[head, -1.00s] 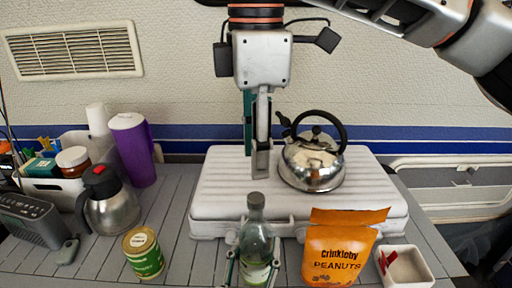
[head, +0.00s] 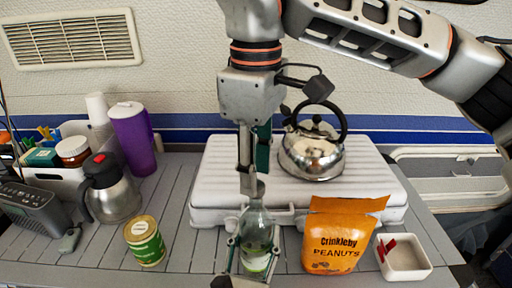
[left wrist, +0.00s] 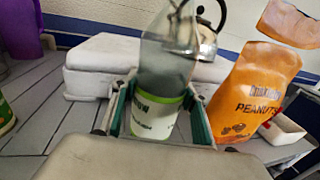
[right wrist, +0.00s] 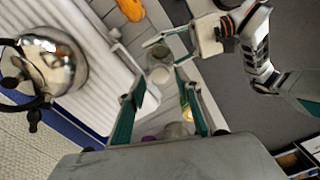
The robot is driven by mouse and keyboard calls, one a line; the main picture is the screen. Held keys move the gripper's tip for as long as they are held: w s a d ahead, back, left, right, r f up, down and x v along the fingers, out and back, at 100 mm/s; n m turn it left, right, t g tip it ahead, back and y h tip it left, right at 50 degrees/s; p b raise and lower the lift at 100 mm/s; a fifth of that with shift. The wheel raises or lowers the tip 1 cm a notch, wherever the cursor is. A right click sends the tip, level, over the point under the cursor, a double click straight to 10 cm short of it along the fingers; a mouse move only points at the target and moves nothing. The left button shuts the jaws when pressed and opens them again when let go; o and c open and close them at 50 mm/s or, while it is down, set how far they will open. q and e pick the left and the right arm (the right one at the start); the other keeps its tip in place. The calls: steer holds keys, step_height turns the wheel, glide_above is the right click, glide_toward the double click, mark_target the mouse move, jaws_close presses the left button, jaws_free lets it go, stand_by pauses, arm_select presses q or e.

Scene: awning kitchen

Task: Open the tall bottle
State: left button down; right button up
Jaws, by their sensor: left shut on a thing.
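The tall clear bottle (head: 257,235) stands upright at the front of the counter, with a green-and-white label (left wrist: 155,112). My left gripper (head: 252,262) is shut on its lower body, one finger on each side in the left wrist view (left wrist: 160,115). My right gripper (head: 248,188) points down from above, at the bottle's top in the head view. In the right wrist view its fingers (right wrist: 158,88) are spread apart, with the bottle (right wrist: 160,68) ahead between them. The bottle's cap is partly hidden by the right fingers in the head view.
An orange peanut bag (head: 338,240) stands just right of the bottle, with a white square bowl (head: 418,262) beyond it. A steel kettle (head: 312,158) sits on the white case (head: 222,170) behind. A green can (head: 145,243) and a steel jug (head: 112,200) stand left.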

steer(key=shift+f, duration=1)
jaws_close()
